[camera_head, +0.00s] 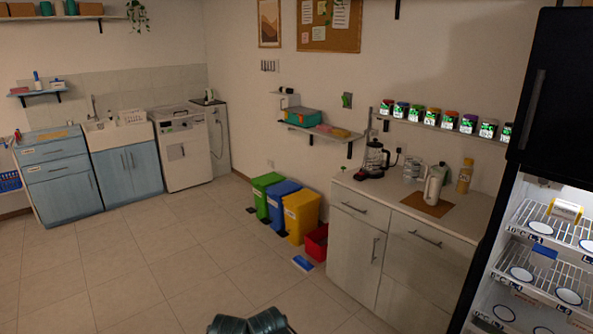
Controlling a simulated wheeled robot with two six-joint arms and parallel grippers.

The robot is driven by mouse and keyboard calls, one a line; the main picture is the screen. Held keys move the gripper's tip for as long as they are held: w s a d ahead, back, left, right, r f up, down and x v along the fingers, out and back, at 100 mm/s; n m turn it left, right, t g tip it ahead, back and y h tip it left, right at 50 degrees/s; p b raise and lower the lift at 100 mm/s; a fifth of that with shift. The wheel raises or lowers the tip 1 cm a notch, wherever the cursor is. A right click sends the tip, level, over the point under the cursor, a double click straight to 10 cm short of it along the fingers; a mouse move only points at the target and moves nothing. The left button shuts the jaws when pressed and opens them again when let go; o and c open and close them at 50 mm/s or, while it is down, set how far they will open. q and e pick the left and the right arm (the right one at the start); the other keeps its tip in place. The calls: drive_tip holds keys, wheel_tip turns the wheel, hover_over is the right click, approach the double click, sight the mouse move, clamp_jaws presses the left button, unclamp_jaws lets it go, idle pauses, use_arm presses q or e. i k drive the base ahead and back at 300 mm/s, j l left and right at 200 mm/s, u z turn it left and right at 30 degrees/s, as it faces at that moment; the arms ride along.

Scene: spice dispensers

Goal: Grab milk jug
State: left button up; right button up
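A white jug (434,184) with a dark part at its top stands upright on a brown mat (427,204) on the counter at the right. It is the only jug-like thing I can make out clearly, and I cannot tell whether it holds milk. Neither of my grippers shows in this view. Only two dark rounded parts, which look like my own, show at the bottom edge, well away from the counter.
A coffee maker (375,158), a white tin (412,168) and a yellowish bottle (464,176) stand near the jug. An open lit fridge (545,255) is at the far right. Bins (300,215) stand left of the counter. The tiled floor (150,265) is mostly clear.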

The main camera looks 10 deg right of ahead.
sight(435, 183)
drive_tip(key=i+l+z, duration=0.15)
drive_tip(key=i+z, duration=0.25)
drive_tip(key=i, duration=0.7)
drive_tip(key=i+j+z, duration=0.2)
drive_tip(key=i+z, duration=0.15)
drive_tip(key=i, duration=0.7)
drive_tip(key=i+j+z, duration=0.1)
drive_tip(key=i+z, duration=0.4)
drive_tip(key=z, duration=1.85)
